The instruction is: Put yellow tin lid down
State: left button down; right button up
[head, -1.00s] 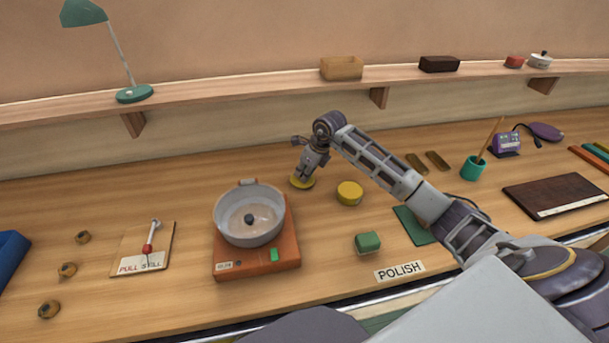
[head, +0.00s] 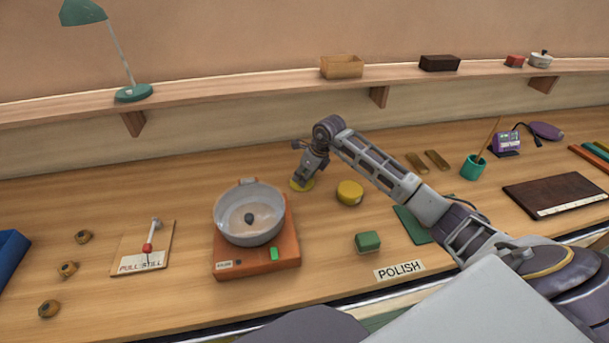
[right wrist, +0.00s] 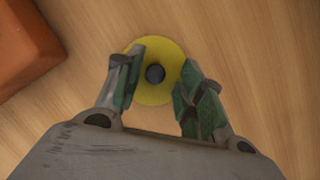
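The yellow tin lid (right wrist: 155,98) is a round disc with a dark knob in its middle. It appears to lie flat on the bench, and in the head view its edge (head: 302,186) shows below my right gripper (head: 304,176). In the right wrist view my right gripper's (right wrist: 160,88) green-padded fingers stand either side of the knob, with a gap on each side. The yellow tin (head: 349,193) stands to the right of the lid, apart from it. My left gripper is out of view.
A grey pan (head: 249,222) sits on an orange burner (head: 240,264) left of the lid; the burner's corner (right wrist: 22,50) shows in the right wrist view. A green block (head: 367,241) and a POLISH label (head: 399,270) lie nearer. Bare wood surrounds the lid.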

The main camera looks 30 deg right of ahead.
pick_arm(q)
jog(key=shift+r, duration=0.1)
pick_arm(e)
jog(key=shift+r, duration=0.1)
jog(key=shift+r, duration=0.15)
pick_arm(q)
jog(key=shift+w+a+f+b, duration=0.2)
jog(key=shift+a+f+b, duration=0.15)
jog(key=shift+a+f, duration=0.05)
pick_arm(e)
jog(key=v, duration=1.1)
jog(key=shift+s+r, duration=0.15)
jog(key=shift+r, duration=0.2)
jog(key=shift+d, duration=0.1)
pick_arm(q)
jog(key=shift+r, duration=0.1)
pick_arm(e)
jog(key=shift+r, duration=0.15)
